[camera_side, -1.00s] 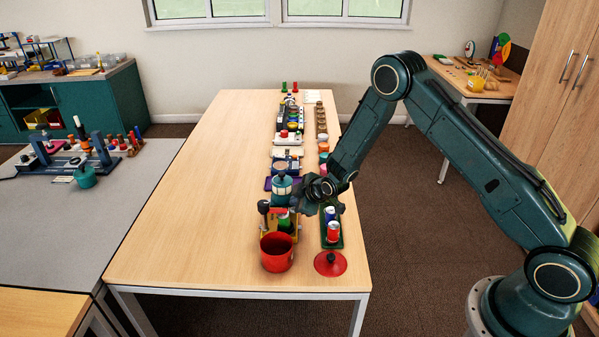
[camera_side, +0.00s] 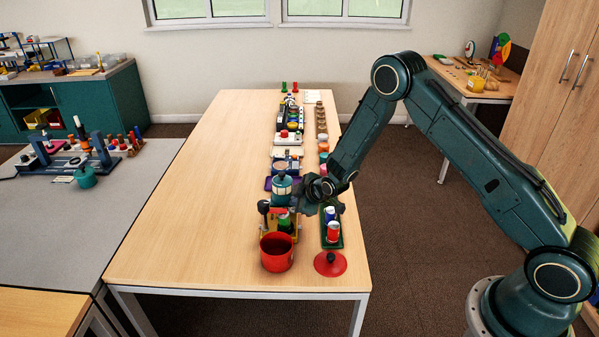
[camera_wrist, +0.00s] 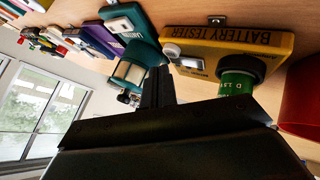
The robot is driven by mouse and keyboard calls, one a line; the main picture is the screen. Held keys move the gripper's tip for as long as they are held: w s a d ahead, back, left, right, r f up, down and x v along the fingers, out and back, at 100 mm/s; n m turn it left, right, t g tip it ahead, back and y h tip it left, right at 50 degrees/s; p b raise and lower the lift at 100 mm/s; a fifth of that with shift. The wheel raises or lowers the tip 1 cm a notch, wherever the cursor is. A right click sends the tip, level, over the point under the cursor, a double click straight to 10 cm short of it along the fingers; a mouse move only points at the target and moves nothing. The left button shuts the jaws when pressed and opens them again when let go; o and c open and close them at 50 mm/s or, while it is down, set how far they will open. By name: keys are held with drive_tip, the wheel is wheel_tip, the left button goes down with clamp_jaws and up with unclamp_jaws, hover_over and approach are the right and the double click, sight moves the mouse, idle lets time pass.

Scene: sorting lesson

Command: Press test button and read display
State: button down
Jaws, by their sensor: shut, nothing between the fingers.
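The yellow battery tester (camera_wrist: 235,42) shows in the wrist view with its printed name. A green D battery (camera_wrist: 237,84) sits in its dark holder. A round white button (camera_wrist: 172,50) and a small pale display (camera_wrist: 190,64) are at the tester's left end; no reading is legible. My gripper (camera_wrist: 158,86) is shut and empty, its fingertips just below the button in the picture; I cannot tell whether they touch anything. In the side view my gripper (camera_side: 303,207) is over the tester's right side, and the green battery (camera_side: 285,222) shows beside it.
A red pot (camera_side: 277,253) stands in front of the tester, with a red lid (camera_side: 330,264) to its right. A green tray (camera_side: 332,243) holds red and blue batteries. A teal lantern (camera_wrist: 130,68) is close beside my fingers. The table's left half is clear.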

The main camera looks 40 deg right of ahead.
drive_tip(key=shift+f, duration=0.9)
idle(1.2)
drive_tip(key=shift+r, duration=0.9)
drive_tip(key=shift+r, duration=0.15)
drive_tip(key=shift+r, duration=2.35)
drive_tip(key=shift+r, duration=0.1)
